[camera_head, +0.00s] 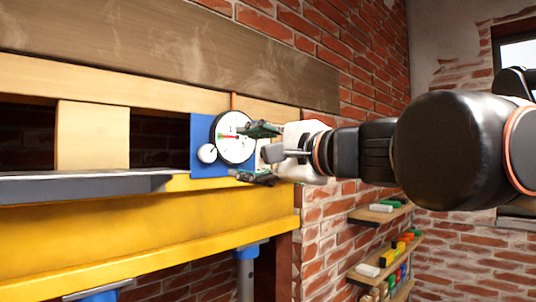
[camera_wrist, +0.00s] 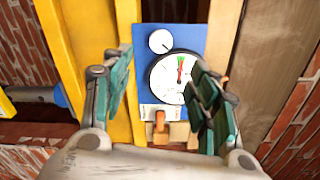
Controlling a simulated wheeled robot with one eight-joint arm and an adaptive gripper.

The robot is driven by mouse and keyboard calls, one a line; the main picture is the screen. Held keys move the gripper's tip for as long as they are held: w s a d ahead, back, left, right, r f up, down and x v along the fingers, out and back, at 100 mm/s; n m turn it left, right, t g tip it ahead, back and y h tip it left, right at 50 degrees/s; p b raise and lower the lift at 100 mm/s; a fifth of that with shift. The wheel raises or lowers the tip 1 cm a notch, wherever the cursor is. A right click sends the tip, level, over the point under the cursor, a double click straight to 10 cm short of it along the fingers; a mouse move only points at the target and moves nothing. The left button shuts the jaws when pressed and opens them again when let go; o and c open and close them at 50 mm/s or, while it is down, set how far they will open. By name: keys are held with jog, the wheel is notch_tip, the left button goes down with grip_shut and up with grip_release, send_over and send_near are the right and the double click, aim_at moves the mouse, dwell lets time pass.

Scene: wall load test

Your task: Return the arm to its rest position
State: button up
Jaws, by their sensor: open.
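My arm (camera_head: 375,150) reaches in from the right in the head view. My gripper (camera_head: 262,154) is open, with its two green-padded fingers apart in front of the gauge panel. In the wrist view my gripper (camera_wrist: 160,98) shows nothing between its fingers but the panel behind. The blue panel (camera_head: 203,130) carries a large white dial (camera_head: 238,148) and a small white dial (camera_head: 207,153). The large dial (camera_wrist: 166,80) shows a green and a red mark near its top in the wrist view. An orange lever or knob (camera_wrist: 160,122) sits below it. My fingers partly hide the panel; contact cannot be told.
A yellow beam (camera_head: 150,232) runs below the panel, with a dark grey plate (camera_head: 80,187) on it. A wooden beam (camera_head: 170,55) lies above, against the brick wall. Shelves (camera_head: 380,213) with small coloured items stand at lower right. Blue-topped supports (camera_head: 248,250) stand under the beam.

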jog(key=s+d+f+n+g+h+b, duration=0.1)
jog(key=d+f+b, duration=0.8)
jog(key=f, duration=1.8)
jog(key=s+d+f+n+g+h+b, duration=0.2)
jog(key=s+d+f+n+h+b, duration=0.4)
jog(key=f+b, duration=0.7)
jog(key=s+d+f+n+g+h+b, duration=0.1)
jog(key=s+d+f+n+h+b, duration=0.2)
jog(key=f, duration=3.7)
jog(key=s+d+h+b, duration=0.3)
jog(key=s+d+b, duration=0.2)
jog(key=d+b, duration=0.3)
jog(key=shift+s+d+f+n+g+h+b, duration=0.3)
jog(key=shift+s+d+f+n+h, duration=0.1)
jog(key=shift+d, duration=0.35)
